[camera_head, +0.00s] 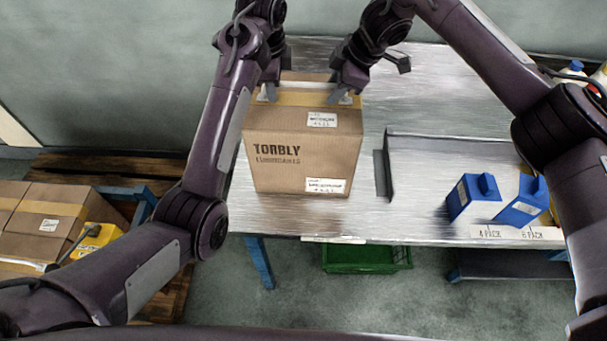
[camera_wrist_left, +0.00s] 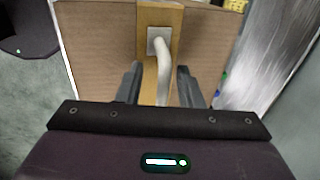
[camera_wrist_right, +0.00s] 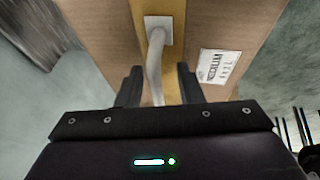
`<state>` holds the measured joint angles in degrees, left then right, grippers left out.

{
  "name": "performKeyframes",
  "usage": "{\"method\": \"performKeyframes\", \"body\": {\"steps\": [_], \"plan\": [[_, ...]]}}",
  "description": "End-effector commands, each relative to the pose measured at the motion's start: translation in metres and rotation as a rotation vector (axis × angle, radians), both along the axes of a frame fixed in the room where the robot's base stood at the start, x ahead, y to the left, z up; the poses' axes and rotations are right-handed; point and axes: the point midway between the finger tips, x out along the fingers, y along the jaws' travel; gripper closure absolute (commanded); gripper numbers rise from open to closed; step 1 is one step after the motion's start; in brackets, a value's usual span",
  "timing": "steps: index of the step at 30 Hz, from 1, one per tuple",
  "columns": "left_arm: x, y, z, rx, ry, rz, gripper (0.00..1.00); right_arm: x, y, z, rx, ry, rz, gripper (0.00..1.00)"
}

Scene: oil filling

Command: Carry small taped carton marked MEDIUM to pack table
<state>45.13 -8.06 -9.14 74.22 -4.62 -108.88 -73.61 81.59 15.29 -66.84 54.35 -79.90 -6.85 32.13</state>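The brown taped carton (camera_head: 300,160) printed TORBLY appears to stand upright on the metal table (camera_head: 420,85). Its side label reads MEDIUM in the right wrist view (camera_wrist_right: 217,66). A pale handle stands out from the tape on each end, in the left wrist view (camera_wrist_left: 163,62) and the right wrist view (camera_wrist_right: 155,65). My left gripper (camera_head: 268,96) and right gripper (camera_head: 343,98) are at the carton's two ends. In each wrist view the fingers stand on both sides of a handle with gaps visible, so both look open around the handles.
Other cartons (camera_head: 45,220) and a yellow pack (camera_head: 95,240) sit on a pallet at left. A green crate (camera_head: 368,257) is below the table.

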Motion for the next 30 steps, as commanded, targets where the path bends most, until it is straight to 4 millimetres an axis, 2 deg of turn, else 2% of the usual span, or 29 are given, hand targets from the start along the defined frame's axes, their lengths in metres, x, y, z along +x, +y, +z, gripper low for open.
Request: {"method": "performKeyframes", "body": {"steps": [8,21,26,30], "plan": [[0.0,0.0,0.0,0.0,0.001,0.001,0.67,-0.001,-0.004,0.008,0.001,-0.001,-0.001,0.67],[0.0,0.0,-0.001,0.001,0.001,0.001,0.67,-0.014,-0.037,0.086,-0.003,-0.004,0.0,0.67],[0.0,0.0,-0.001,0.001,0.001,0.001,0.67,-0.018,-0.044,0.103,-0.001,-0.001,-0.001,0.67],[0.0,0.0,-0.001,0.001,0.001,0.001,0.67,-0.019,-0.046,0.107,-0.001,0.002,0.001,0.67]]}}
